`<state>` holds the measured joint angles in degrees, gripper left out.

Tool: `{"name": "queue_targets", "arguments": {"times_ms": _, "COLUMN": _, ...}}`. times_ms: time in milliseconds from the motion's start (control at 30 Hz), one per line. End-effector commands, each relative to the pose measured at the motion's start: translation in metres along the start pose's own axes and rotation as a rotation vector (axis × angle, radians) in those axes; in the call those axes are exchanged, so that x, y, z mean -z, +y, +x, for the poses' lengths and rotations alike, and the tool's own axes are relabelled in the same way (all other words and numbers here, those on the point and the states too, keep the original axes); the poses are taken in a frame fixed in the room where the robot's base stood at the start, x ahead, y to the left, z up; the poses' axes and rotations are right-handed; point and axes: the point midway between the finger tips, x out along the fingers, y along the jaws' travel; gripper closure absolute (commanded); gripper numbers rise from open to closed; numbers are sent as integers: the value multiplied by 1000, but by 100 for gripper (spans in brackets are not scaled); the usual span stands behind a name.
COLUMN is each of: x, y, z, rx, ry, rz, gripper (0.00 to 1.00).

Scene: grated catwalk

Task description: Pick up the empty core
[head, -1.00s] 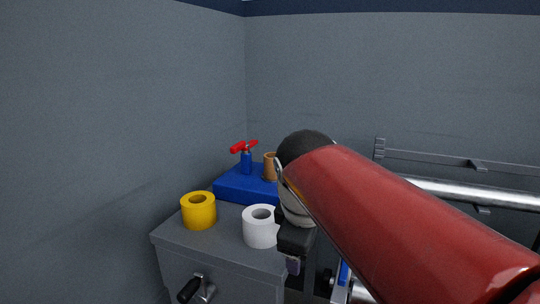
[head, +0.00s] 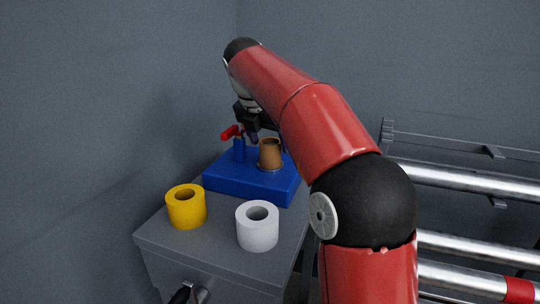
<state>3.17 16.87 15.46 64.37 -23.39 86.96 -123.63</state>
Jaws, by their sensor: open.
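The empty core (head: 270,153) is a brown cardboard tube. It stands upright on a blue base (head: 250,180) on top of the grey cabinet. My gripper (head: 254,138) is above the blue base, just left of the core's top in the head view. It is open, and nothing shows between its fingers. My red arm reaches over from the right and hides the area behind the core. I cannot tell the exact depth gap between the fingers and the core.
A red-handled blue valve-like post (head: 234,137) stands on the base left of the core. A yellow roll (head: 187,212) and a white roll (head: 257,235) stand on the grey cabinet top (head: 160,243) in front. Metal pipes (head: 460,180) run at the right.

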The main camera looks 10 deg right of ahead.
Motion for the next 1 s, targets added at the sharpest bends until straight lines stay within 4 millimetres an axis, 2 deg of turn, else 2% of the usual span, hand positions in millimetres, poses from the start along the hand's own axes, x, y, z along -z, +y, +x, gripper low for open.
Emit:
{"name": "queue_targets", "arguments": {"times_ms": 33, "x": 2, "y": -2, "z": 12, "rx": 2, "ry": 1, "rz": 2, "gripper": 27}}
{"name": "queue_targets", "arguments": {"times_ms": 200, "x": 2, "y": -2, "z": 32, "rx": 1, "ry": 2, "rz": 2, "gripper": 27}}
{"name": "queue_targets", "arguments": {"times_ms": 500, "x": 1, "y": -2, "z": 35, "rx": -1, "ry": 1, "rz": 3, "gripper": 27}}
{"name": "queue_targets", "arguments": {"times_ms": 867, "x": 1, "y": -2, "z": 35, "rx": -1, "ry": 1, "rz": 3, "gripper": 74}}
{"name": "queue_targets", "arguments": {"times_ms": 1000, "x": 1, "y": -2, "z": 35, "rx": -1, "ry": 1, "rz": 3, "gripper": 74}}
